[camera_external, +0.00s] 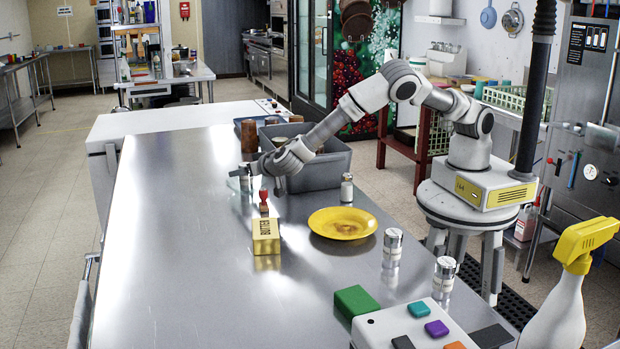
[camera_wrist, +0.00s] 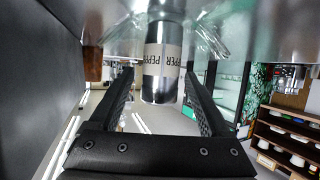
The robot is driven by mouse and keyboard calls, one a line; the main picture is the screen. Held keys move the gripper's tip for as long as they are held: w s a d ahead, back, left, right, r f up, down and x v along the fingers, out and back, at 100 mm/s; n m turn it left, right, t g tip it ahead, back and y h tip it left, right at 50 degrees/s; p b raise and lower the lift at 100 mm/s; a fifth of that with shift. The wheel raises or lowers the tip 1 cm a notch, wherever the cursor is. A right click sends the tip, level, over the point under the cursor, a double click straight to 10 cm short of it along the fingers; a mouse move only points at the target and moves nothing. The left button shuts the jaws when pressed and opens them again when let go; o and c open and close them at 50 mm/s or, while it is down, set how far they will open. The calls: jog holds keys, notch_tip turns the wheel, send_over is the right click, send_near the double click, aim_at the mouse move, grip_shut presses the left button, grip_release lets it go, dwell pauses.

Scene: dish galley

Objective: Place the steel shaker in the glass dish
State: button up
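The steel shaker, labelled PEPPER, is between my gripper's fingers in the wrist view (camera_wrist: 162,62). The gripper (camera_external: 250,178) is low over the table in the external view. I cannot clearly make out the glass dish; clear, shiny curved shapes show around the shaker's base in the wrist view, but I cannot tell what they are.
A grey bin (camera_external: 320,168) stands behind my gripper. A red-handled stamp (camera_external: 264,200), a yellow butter box (camera_external: 266,235), a yellow plate (camera_external: 330,214) and a small shaker (camera_external: 346,188) stand nearer. Two more shakers are farther right. The table's left part is clear.

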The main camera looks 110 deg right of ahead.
jog(key=shift+r, duration=0.1)
jog(key=v, duration=1.2)
jog(key=shift+b, duration=0.3)
jog(key=shift+s, duration=0.1)
